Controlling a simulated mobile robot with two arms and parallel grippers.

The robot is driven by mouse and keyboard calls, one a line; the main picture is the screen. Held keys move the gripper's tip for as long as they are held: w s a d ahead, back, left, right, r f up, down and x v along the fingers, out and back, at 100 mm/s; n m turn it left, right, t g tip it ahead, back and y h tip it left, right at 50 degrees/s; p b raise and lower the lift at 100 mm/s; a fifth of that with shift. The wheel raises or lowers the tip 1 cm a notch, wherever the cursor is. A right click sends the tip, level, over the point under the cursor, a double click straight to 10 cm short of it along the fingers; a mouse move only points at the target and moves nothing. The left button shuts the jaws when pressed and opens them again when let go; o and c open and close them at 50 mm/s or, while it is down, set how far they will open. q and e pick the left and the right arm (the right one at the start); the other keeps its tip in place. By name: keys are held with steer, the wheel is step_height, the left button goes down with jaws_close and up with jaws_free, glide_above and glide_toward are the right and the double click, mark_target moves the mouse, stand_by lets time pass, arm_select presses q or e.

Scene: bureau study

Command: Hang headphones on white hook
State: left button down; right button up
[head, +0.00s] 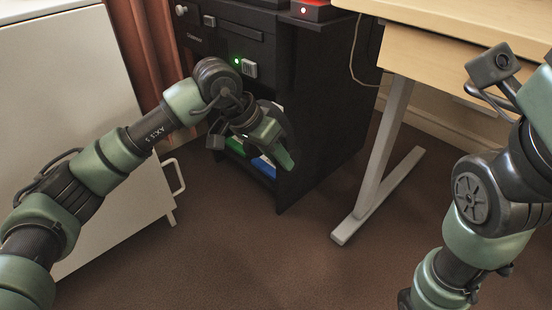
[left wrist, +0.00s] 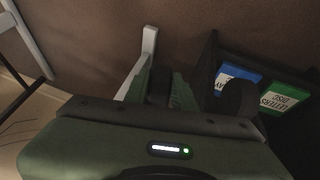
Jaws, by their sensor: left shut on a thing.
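My left gripper (head: 284,160) is in front of the black cabinet, with its green fingers pointing down and to the right. It is shut on dark headphones (head: 285,118), seen as a curved dark band beside the fingers. In the left wrist view, a dark part shows between the fingers (left wrist: 161,88), and a rounded dark part of the headphones (left wrist: 239,98) shows to their right. Much of the headphones is hidden or blends into the cabinet. My right gripper is out of view.
The black cabinet (head: 325,125) has a lower shelf with blue and green labelled boxes (left wrist: 285,106). A wooden desk (head: 450,30) with a pale leg (head: 385,150) stands at right. A white cabinet (head: 75,110) is at left. Brown floor between is clear.

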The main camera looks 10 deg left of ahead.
arm_select(q)
steer(key=shift+f, duration=0.1)
stand_by(0.5)
steer(key=shift+f+b, duration=0.8)
steer(key=shift+f, duration=0.1)
steer(key=shift+f, duration=0.2)
steer(key=c, duration=1.1)
jaws_free()
steer(key=o, duration=0.5)
